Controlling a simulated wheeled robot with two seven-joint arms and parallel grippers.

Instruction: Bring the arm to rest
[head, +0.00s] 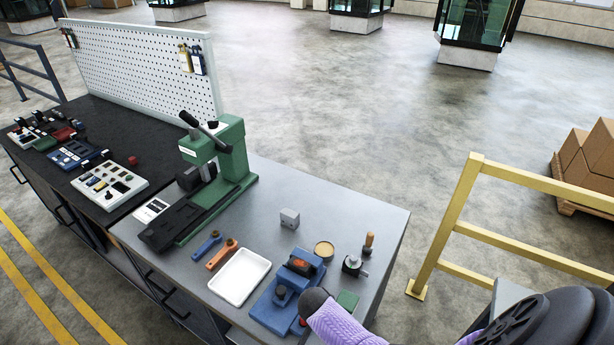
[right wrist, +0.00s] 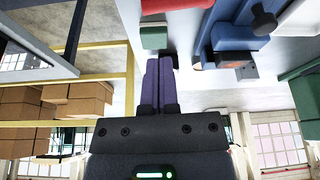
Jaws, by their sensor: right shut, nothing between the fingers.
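My right gripper (right wrist: 159,62) shows in the right wrist view as two dark purple fingers pressed together, with nothing between them. In that view its tips point toward the grey workbench, near a green block (right wrist: 154,38) and a blue fixture (right wrist: 232,38). In the head view a purple and black part of my right arm reaches in at the bottom, over the bench's near edge beside the blue fixture (head: 270,312) and a green pad (head: 347,300). Whether it touches anything I cannot tell. My left gripper is not in view.
The grey workbench (head: 345,215) bears a green press (head: 232,150), a white tray (head: 239,277), a grey block (head: 289,218) and a small wooden-handled tool (head: 368,243). A yellow rail (head: 455,215) stands to the right, with boxes (head: 590,155) beyond. The floor behind is open.

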